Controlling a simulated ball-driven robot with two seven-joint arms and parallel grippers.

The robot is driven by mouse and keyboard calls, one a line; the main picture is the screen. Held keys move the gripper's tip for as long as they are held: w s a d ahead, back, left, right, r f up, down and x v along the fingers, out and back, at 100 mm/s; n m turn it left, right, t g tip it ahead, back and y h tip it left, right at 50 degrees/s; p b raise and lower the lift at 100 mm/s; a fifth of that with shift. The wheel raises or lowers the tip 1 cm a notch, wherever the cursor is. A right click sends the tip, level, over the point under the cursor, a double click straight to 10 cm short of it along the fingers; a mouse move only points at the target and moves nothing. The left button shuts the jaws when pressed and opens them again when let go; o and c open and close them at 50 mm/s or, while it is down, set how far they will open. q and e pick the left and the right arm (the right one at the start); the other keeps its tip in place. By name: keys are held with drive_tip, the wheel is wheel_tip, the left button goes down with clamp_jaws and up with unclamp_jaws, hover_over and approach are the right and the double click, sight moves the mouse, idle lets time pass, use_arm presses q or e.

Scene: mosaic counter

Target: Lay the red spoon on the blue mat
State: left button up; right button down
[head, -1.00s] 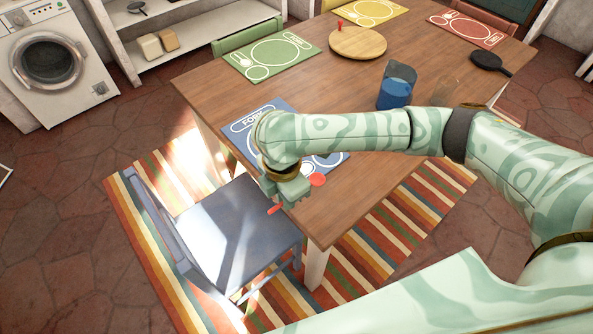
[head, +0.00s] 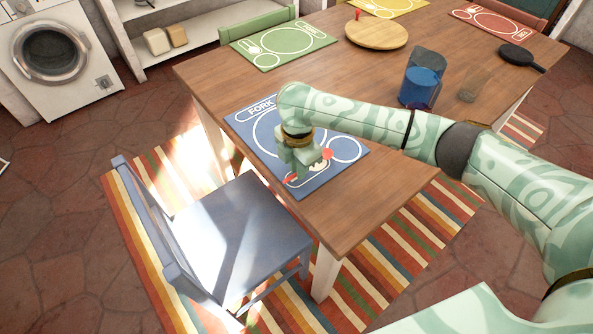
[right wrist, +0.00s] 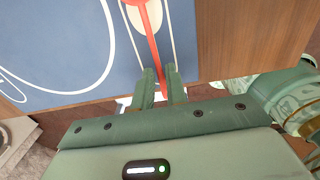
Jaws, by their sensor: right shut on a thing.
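The blue mat (head: 262,146) lies at the near corner of the wooden table, with white printed outlines and the word FORK. My right gripper (head: 306,172) is over the mat's near right part, shut on the red spoon (head: 327,154). The spoon's round head points right and its handle end sticks out to the left. In the right wrist view, the fingers (right wrist: 160,84) grip the spoon's handle (right wrist: 152,32), which runs over a long white outline on the mat (right wrist: 75,50). I cannot tell whether the spoon touches the mat. My left gripper is out of view.
Farther back are a round wooden board (head: 376,34), a green mat (head: 283,44) and a black pan (head: 517,57). A blue-grey chair (head: 230,235) stands at the near table edge.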

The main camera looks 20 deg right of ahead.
drive_tip(key=shift+f, duration=0.7)
drive_tip(key=shift+r, duration=0.2)
drive_tip(key=shift+f, duration=0.15)
drive_tip(key=c, duration=1.4)
unclamp_jaws()
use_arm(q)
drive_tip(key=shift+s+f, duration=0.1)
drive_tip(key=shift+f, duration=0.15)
